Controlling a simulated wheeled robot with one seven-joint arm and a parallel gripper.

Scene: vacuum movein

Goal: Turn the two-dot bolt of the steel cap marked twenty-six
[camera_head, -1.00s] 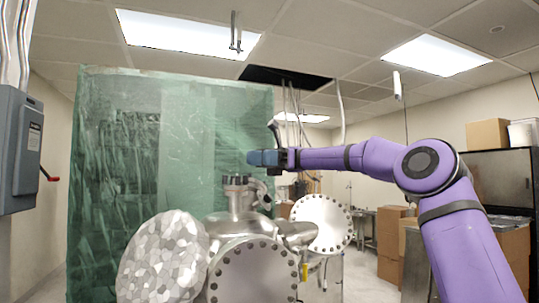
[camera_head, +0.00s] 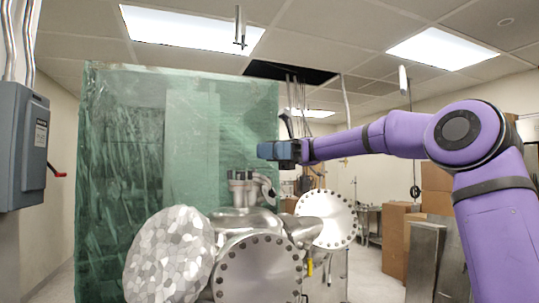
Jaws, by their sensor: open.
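A steel vacuum chamber stands low in the middle of the view, with a round bolted cap (camera_head: 258,272) in front and another bolted cap (camera_head: 326,218) to its right. Bolts ring the rims of both caps. The number twenty-six and the two-dot mark are too small to make out, so I cannot tell which cap or bolt is the one named. My gripper (camera_head: 266,151) is blue, points left and is held above the chamber, apart from both caps. Its jaws are seen side-on and nothing shows in them.
A faceted silvery disc (camera_head: 170,256) stands left of the front cap. Short pipes (camera_head: 244,188) rise from the chamber top below my gripper. A green translucent curtain (camera_head: 120,180) stands behind. A grey switch box (camera_head: 20,147) hangs at left. Cardboard boxes (camera_head: 394,240) stand at right.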

